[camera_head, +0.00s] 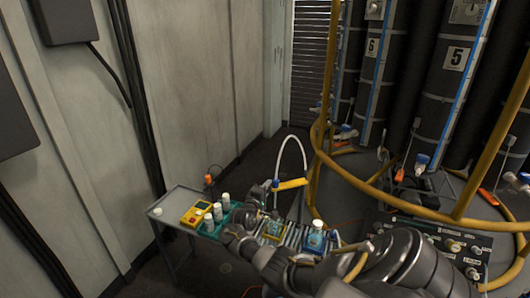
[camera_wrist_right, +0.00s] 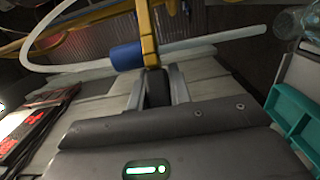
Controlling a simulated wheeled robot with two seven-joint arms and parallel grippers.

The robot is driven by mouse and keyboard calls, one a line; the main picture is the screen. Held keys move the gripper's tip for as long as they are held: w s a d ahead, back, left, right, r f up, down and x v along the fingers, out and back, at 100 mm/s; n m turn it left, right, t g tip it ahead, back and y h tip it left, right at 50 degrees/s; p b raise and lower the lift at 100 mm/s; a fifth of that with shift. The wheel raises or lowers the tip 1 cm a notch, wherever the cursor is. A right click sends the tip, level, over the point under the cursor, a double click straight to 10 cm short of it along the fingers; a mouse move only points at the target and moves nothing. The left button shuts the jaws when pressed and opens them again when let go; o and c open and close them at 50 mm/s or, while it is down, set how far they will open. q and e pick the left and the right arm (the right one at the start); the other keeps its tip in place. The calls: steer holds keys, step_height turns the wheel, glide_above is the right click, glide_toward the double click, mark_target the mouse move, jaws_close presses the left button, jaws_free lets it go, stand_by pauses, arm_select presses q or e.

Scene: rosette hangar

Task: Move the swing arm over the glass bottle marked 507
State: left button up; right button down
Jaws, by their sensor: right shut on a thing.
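The swing arm shows in the head view as a white curved tube (camera_head: 300,146) with a yellow bar (camera_head: 292,184) and a blue sleeve, above the table's right part. My right gripper (camera_head: 273,190) is at the bar's left end. In the wrist view the right gripper (camera_wrist_right: 158,88) is shut on the yellow bar (camera_wrist_right: 148,32), beside the blue sleeve (camera_wrist_right: 126,56). A clear glass piece (camera_wrist_right: 290,22) shows at the wrist view's upper right. No 507 mark is readable. My left gripper is out of view.
The grey table (camera_head: 176,205) holds a yellow device (camera_head: 196,213) and several white-capped bottles (camera_head: 226,199) by a teal rack. A teal tray (camera_wrist_right: 292,112) shows in the wrist view. Yellow rails (camera_head: 385,197), dark columns and a valve panel (camera_head: 440,240) stand at right.

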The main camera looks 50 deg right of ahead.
steer(key=c, duration=1.3)
jaws_free()
steer(key=shift+s+d+f, duration=0.1)
steer(key=shift+a, duration=0.35)
steer(key=v, duration=1)
steer(key=shift+s, duration=0.1)
